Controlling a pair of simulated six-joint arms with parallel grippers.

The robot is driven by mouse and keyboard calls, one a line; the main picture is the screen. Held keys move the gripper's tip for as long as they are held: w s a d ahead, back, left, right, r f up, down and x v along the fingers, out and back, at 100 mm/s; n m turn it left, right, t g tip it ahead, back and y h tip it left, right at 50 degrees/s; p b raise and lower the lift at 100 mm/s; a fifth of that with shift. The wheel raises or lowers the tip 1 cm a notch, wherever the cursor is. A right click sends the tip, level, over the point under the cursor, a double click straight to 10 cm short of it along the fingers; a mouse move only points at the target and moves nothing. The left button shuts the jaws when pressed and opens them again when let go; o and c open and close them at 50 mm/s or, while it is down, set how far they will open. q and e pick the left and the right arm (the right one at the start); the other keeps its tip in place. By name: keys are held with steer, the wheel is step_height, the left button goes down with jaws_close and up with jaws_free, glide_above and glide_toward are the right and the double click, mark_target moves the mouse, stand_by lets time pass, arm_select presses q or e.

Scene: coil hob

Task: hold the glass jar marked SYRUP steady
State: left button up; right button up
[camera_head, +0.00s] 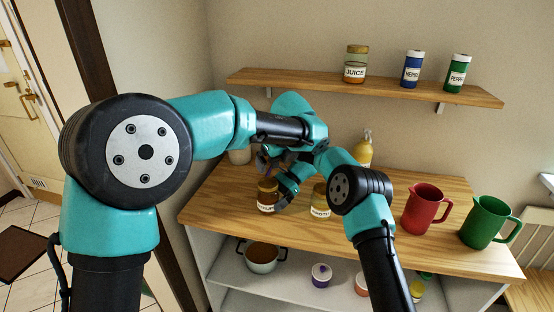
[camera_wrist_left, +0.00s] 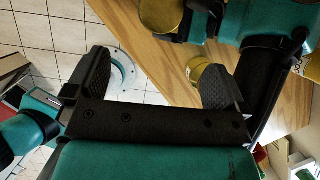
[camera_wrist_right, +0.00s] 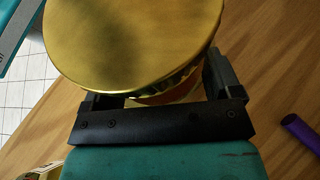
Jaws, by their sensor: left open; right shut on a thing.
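The glass jar (camera_head: 267,197) with a gold lid and a dark filling stands upright on the wooden counter; its white label is too small to read surely. Its lid fills the top of the right wrist view (camera_wrist_right: 135,38) and shows in the left wrist view (camera_wrist_left: 161,14). My right gripper (camera_head: 279,196) is shut on this jar, with a finger on either side below the lid. My left gripper (camera_head: 270,161) is open and empty just above the jar; its two fingers show apart in the left wrist view (camera_wrist_left: 157,82).
Another gold-lidded jar (camera_head: 319,203) stands close to the right. A yellow bottle (camera_head: 364,150) is behind my right arm. A red jug (camera_head: 424,208) and green jug (camera_head: 483,222) stand at right. A shelf (camera_head: 300,82) above holds several jars. A pot (camera_head: 262,261) sits below.

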mark_target(268, 183)
stand_by(0.4)
arm_select(q)
steer(key=x, duration=1.1)
steer(key=shift+w+a+f, duration=0.1)
steer(key=shift+w+f, duration=0.1)
steer(key=shift+f, duration=0.15)
steer(key=shift+c, duration=0.2)
steer(key=c, duration=1.1)
steer(key=shift+o, duration=0.2)
steer(key=m+h, duration=0.1)
steer(key=m, duration=0.4)
steer(key=shift+a+t+h, duration=0.2)
steer(key=shift+t+h, duration=0.2)
steer(key=shift+a+m+h, duration=0.1)
steer(key=shift+m+h, duration=0.4)
steer(key=shift+m, duration=0.85)
steer(key=shift+a+m+h, duration=0.1)
steer(key=shift+m+h, duration=0.4)
steer(key=shift+m, duration=0.85)
steer(key=o, duration=0.8)
